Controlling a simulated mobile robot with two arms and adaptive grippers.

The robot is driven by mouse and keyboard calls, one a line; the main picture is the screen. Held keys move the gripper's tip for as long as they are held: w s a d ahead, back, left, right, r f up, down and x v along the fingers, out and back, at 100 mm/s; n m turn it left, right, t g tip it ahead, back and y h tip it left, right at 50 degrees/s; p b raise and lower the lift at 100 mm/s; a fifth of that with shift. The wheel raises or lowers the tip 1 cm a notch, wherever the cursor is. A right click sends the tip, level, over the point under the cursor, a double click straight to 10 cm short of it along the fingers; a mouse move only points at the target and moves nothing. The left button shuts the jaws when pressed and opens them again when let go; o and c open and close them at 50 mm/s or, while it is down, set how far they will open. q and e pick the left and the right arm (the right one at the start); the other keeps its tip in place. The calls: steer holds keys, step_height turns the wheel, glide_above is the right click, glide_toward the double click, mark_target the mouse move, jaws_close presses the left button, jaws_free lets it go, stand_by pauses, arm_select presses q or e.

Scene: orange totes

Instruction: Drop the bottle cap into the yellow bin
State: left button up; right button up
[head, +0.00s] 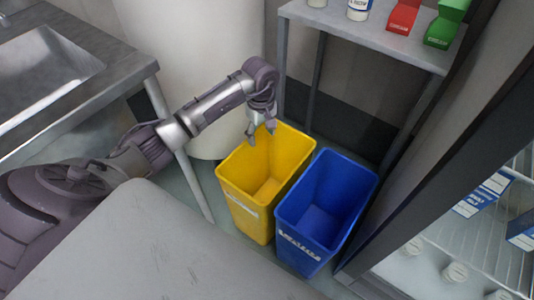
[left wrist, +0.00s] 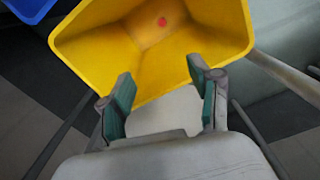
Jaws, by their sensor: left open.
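The yellow bin (head: 234,190) stands on the floor, upright and open at the top. It also shows in the left wrist view (left wrist: 78,57). My left gripper (head: 261,136) is over the bin's far rim, pointing down. In the left wrist view my left gripper (left wrist: 160,72) has its fingers spread, with nothing between them. A small red round thing, which looks like the bottle cap (left wrist: 162,22), shows inside the yellow bin. I cannot tell whether it rests on the bottom or is above it. It does not show in the head view. My right gripper is not in view.
A blue bin (head: 291,215) stands close to the right of the yellow one. A metal shelf (head: 375,35) with cartons and jars is behind. A sink counter (head: 85,85) is at the left, and a stocked cabinet (head: 470,245) is at the right.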

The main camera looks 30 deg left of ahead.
arm_select(q)
step_height(320, 180, up, 9)
stand_by(0.6)
